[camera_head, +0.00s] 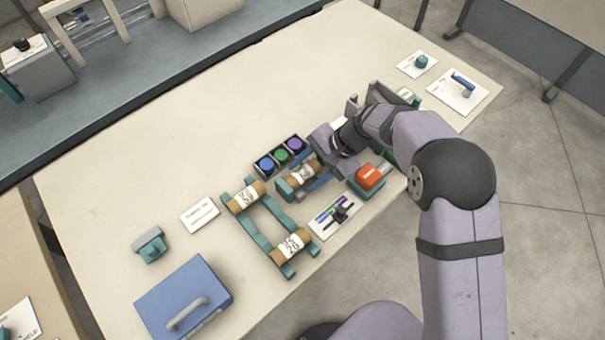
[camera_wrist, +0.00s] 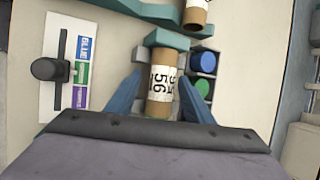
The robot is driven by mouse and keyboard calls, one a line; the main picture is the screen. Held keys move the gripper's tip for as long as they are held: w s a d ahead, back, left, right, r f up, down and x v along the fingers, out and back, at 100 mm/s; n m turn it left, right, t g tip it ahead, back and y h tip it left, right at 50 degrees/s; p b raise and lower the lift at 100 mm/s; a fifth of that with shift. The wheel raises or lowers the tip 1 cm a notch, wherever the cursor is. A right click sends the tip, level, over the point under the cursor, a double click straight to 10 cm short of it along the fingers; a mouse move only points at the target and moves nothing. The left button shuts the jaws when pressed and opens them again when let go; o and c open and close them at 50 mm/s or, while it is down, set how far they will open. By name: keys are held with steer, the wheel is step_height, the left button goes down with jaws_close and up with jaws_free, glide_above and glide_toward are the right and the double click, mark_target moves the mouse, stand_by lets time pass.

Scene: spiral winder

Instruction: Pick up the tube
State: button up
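A brown cardboard tube (camera_head: 303,174) with a white printed label lies at a teal holder (camera_head: 284,187). In the wrist view this tube (camera_wrist: 160,90) lies between the blue fingers of my gripper (camera_wrist: 161,84), with a gap on each side. My gripper (camera_head: 304,182) is open and low at the tube. Two similar tubes rest across a teal rack to the left, an upper one (camera_head: 245,197) and a lower one (camera_head: 291,245). Part of a tube (camera_wrist: 195,15) also shows at the top of the wrist view.
A box of blue, green and purple round parts (camera_head: 280,155) is close behind the gripper. A lever panel (camera_head: 336,215) and a red-topped teal block (camera_head: 368,177) are in front. A blue case (camera_head: 183,298) stands front left. The table's back left is clear.

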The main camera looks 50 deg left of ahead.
steer(key=c, duration=0.8)
steer(key=shift+r, duration=0.1)
